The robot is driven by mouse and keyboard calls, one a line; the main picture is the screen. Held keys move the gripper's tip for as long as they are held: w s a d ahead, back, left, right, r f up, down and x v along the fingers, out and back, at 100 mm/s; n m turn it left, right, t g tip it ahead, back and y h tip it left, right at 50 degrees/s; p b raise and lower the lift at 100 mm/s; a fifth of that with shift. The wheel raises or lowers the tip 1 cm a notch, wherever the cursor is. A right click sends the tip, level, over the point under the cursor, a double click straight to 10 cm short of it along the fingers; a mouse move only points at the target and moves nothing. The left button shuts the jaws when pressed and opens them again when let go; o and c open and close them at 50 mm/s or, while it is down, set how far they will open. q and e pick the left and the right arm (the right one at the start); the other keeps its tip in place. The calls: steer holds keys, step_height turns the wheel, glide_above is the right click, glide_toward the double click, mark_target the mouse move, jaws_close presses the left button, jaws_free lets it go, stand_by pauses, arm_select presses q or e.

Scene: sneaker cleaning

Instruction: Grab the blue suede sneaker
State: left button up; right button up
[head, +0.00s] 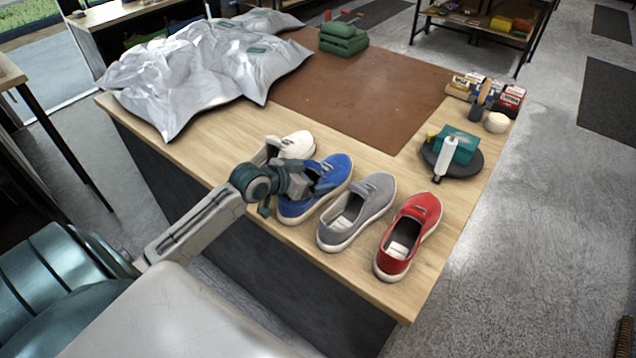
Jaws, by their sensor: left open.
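The blue suede sneaker (333,175) stands on the wooden table near its front edge, toe pointing away to the right. It is between a white sneaker (297,145) and a grey sneaker (372,200). My left gripper (300,187) is open over the blue sneaker and covers its opening and part of its left side. I cannot tell whether the fingers touch it. A red sneaker (421,215) stands at the right end of the row. My right gripper is not in view.
Silvery plastic bags (185,75) cover the table's left back. A brown mat (350,95) lies mid-table, with folded green cloths (343,40) behind. A dark round tray (478,166) holds a teal box (455,146) and a white bottle (446,160). Small boxes (510,99) stand at the right back.

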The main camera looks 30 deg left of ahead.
arm_select(q)
steer(key=c, duration=1.7)
steer(key=shift+c, duration=0.2)
steer(key=shift+r, duration=0.1)
